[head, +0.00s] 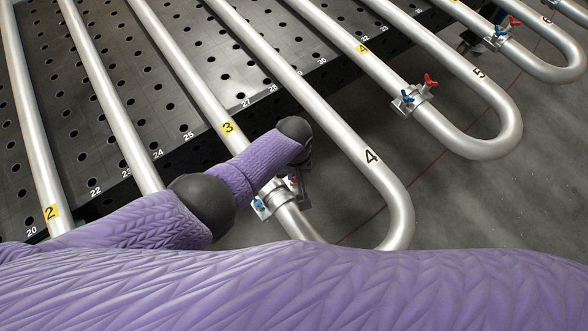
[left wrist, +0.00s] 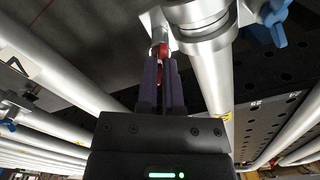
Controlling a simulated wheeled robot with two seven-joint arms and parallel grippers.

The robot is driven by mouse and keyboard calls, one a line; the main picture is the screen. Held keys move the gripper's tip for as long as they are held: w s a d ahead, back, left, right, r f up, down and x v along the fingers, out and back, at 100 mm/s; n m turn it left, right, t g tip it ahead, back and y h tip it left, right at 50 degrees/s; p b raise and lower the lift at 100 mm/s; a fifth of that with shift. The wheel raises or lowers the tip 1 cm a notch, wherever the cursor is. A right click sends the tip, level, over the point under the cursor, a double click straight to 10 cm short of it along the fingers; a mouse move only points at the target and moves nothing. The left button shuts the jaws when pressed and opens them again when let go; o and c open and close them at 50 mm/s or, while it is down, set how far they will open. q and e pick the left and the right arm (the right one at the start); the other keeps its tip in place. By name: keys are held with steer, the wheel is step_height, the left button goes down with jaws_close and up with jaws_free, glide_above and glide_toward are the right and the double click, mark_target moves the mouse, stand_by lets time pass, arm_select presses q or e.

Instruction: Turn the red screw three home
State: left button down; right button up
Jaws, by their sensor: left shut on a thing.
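The red screw three shows in the left wrist view (left wrist: 162,49) as a small red head beside a silver clamp (left wrist: 207,22) on a pipe. My left gripper (left wrist: 161,66) is shut on it, its two dark fingers on either side of the red. In the head view the clamp (head: 271,198) sits on the pipe labelled 3, below my forearm. There my left gripper (head: 302,188) is a small dark shape right of the clamp, mostly hidden by my wrist. Only a speck of red shows there. My right gripper is out of view.
A blue screw (head: 258,203) is on the clamp's left side. Pipe bend four (head: 403,205) runs close on the right. Another clamp (head: 410,100) with red and blue screws is farther right. A perforated dark table (head: 125,90) lies under the pipes.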

arm_select(q)
steer(key=m, duration=0.4)
steer(key=shift+m, duration=0.3)
steer(key=m, duration=0.3)
steer(key=shift+w+r+m, duration=0.1)
steer(key=shift+m, duration=0.3)
steer(key=m, duration=1.3)
steer(key=shift+m, duration=0.3)
steer(key=m, duration=0.5)
steer(key=shift+m, duration=0.6)
steer(key=c, duration=0.8)
jaws_free()
steer(key=shift+o, duration=0.2)
